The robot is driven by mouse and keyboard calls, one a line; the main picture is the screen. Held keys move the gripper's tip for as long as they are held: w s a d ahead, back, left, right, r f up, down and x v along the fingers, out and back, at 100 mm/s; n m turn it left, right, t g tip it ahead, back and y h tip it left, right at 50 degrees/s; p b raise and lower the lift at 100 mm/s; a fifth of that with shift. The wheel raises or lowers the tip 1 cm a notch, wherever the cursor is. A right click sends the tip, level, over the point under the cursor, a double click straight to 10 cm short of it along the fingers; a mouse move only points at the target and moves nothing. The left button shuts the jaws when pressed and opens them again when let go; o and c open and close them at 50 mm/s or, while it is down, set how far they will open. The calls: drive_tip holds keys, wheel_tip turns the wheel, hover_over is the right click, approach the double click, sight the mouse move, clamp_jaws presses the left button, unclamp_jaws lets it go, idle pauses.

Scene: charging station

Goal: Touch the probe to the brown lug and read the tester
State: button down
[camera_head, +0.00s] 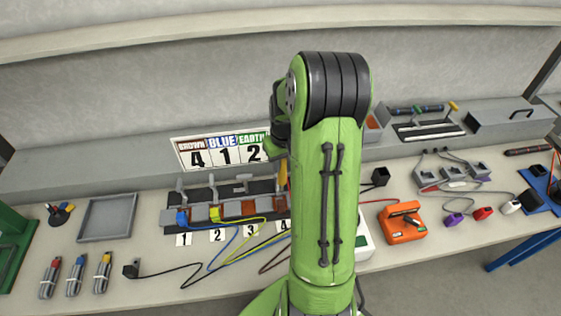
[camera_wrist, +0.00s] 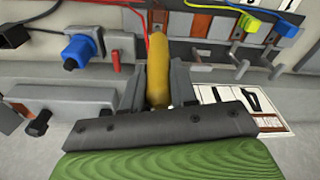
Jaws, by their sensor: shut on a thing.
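My gripper (camera_wrist: 158,88) is shut on a yellow-handled tool (camera_wrist: 157,55). In the head view the tool's yellow (camera_head: 283,174) shows beside my arm, over the right part of the terminal block (camera_head: 168,217). Its tip is hidden, so I cannot tell whether it is the probe or touches a lug. The label board (camera_head: 178,148) reads brown 4, blue 1, earth 2. Card 4 (camera_head: 283,226) stands below the block's right end, where my arm partly covers it. The orange tester (camera_head: 402,235) lies right of my arm. Its display cannot be read.
A red wire runs from the tester behind my arm. Loose blue, yellow, black and brown wires lie in front of the block. A grey tray (camera_head: 82,236) stands at left. A tool rack (camera_head: 430,136) and several grey adapters (camera_head: 452,173) are at right.

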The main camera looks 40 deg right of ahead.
sight(281, 179)
drive_tip(key=shift+w+a+f, duration=0.1)
drive_tip(key=shift+a+f, duration=0.05)
drive_tip(key=shift+f+b, duration=0.35)
drive_tip(key=shift+b, duration=0.2)
wheel_tip(281, 179, down, 5)
drive_tip(key=b, duration=0.4)
drive_tip(key=shift+r, duration=0.1)
drive_tip(key=shift+f+b, duration=0.55)
drive_tip(key=shift+f, duration=0.1)
idle(0.5)
wheel_tip(281, 179, up, 6)
drive_tip(key=p, duration=0.4)
drive_tip(key=shift+r+p, duration=0.15)
drive_tip(key=shift+p, duration=0.25)
drive_tip(key=shift+f, duration=0.2)
